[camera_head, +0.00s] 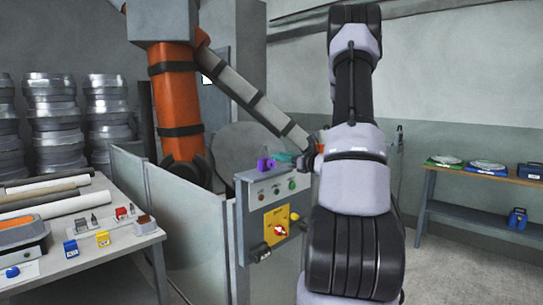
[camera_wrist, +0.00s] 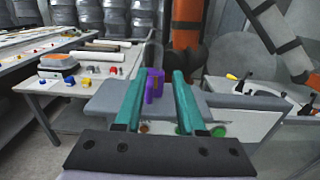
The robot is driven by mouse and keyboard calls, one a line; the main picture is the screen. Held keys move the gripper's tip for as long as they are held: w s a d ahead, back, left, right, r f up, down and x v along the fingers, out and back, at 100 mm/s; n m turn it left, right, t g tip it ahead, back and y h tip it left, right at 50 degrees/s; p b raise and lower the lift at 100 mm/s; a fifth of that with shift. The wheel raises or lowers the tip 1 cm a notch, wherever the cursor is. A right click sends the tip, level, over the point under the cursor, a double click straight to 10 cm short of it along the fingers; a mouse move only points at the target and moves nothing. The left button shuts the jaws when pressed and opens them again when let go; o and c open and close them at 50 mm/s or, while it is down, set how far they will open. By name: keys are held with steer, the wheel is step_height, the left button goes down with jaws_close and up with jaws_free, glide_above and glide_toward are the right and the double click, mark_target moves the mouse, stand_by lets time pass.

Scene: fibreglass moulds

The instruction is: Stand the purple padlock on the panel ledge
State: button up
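The purple padlock (camera_head: 265,164) is at the top of the grey control panel (camera_head: 250,205), on its ledge, in the head view. It looks upright there. In the wrist view the padlock (camera_wrist: 154,86) shows between the two teal fingers of my gripper (camera_wrist: 158,78), with gaps beside it, wider on the right. My gripper (camera_head: 284,157) is open, just right of the padlock in the head view, level with the ledge (camera_wrist: 105,100). Whether a finger touches the padlock cannot be told. My arm hides part of the panel's right side.
The panel front has buttons and a yellow plate with a red switch (camera_head: 280,230). A workbench (camera_head: 110,245) with rolls, small padlocks and a tray stands at left. An orange robot arm (camera_head: 175,110) rises behind a grey fence. A wooden shelf table (camera_head: 480,172) is at right.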

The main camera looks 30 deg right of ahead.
steer(key=s+a+r+n+g+y, duration=0.2)
steer(key=s+a+r+n+g, duration=0.4)
steer(key=a, duration=0.5)
steer(key=s+a+r+n+g+y, duration=0.1)
steer(key=s+a+n+g+y, duration=0.3)
steer(key=s+a+n, duration=0.6)
steer(key=s+r+n+h, duration=0.5)
steer(key=s+n+h, duration=0.5)
steer(key=s+n, duration=0.2)
steer(key=shift+s+a+r, duration=0.15)
steer(key=shift+s, duration=0.45)
